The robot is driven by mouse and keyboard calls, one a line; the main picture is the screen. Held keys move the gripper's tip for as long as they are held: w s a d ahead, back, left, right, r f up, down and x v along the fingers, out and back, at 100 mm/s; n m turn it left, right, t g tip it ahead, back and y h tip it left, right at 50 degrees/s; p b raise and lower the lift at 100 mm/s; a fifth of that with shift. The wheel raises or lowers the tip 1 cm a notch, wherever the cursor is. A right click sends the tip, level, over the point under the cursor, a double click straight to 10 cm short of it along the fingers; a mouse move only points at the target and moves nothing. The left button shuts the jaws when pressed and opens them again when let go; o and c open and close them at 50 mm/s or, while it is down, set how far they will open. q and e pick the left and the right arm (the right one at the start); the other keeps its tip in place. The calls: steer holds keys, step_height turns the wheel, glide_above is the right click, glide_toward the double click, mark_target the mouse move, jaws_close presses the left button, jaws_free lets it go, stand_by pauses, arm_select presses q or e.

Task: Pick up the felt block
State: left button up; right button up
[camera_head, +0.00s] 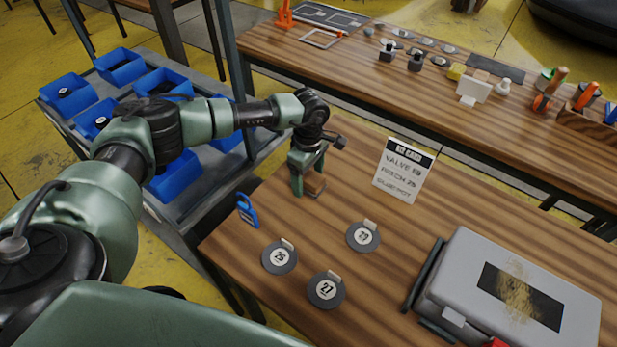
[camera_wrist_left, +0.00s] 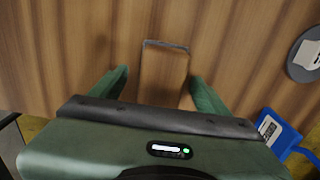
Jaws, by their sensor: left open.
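The felt block (camera_head: 314,184) is a small brown block with a grey edge layer, lying on the near wooden table. In the left wrist view the block (camera_wrist_left: 164,75) lies between the two green fingers, with its grey layer at the far end. My left gripper (camera_head: 307,178) is open and points down over the block, one finger on each side. In the left wrist view the left gripper (camera_wrist_left: 160,90) shows a gap between each finger and the block. The block's near end is hidden by the gripper body. My right gripper is not in view.
A blue tag (camera_head: 247,211) lies by the table's left edge. Round numbered discs (camera_head: 279,257) lie in front. A white card (camera_head: 403,170) stands to the right, and a grey case (camera_head: 510,290) fills the near right. A cart with blue bins (camera_head: 172,178) stands left.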

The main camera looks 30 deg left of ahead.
mark_target(308, 175)
arm_select(q)
steer(key=c, duration=1.5)
step_height(308, 175, up, 20)
steer(key=b, duration=0.3)
steer(key=shift+b, duration=0.35)
